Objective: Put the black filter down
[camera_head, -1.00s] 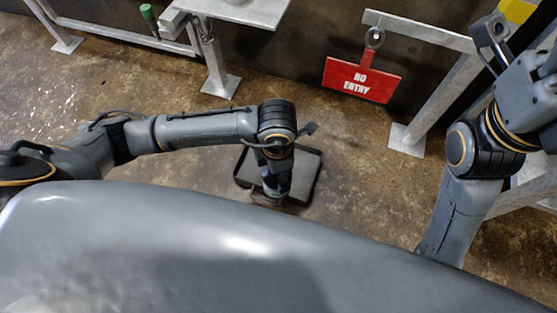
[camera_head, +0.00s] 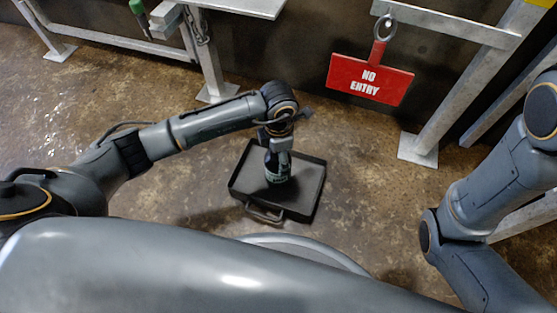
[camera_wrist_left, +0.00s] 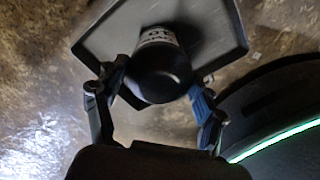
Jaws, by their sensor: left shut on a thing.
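The black filter (camera_head: 277,168) is a dark cylinder with a pale printed label. It stands about upright within the outline of a black tray (camera_head: 309,184) on the floor; whether its bottom touches the tray, I cannot tell. My left gripper (camera_head: 275,144) is above it, shut on its upper end. In the left wrist view the filter's rounded dark end (camera_wrist_left: 160,75) sits between the two fingers, with the tray (camera_wrist_left: 222,30) behind it. My right arm shows at the right of the head view, but its gripper is out of frame.
The tray has raised rims and a handle on its near side. A red NO ENTRY sign (camera_head: 370,79) hangs from a grey metal rail (camera_head: 450,24) at the back right. A metal post foot (camera_head: 217,93) stands behind the tray. The brown floor around the tray is clear.

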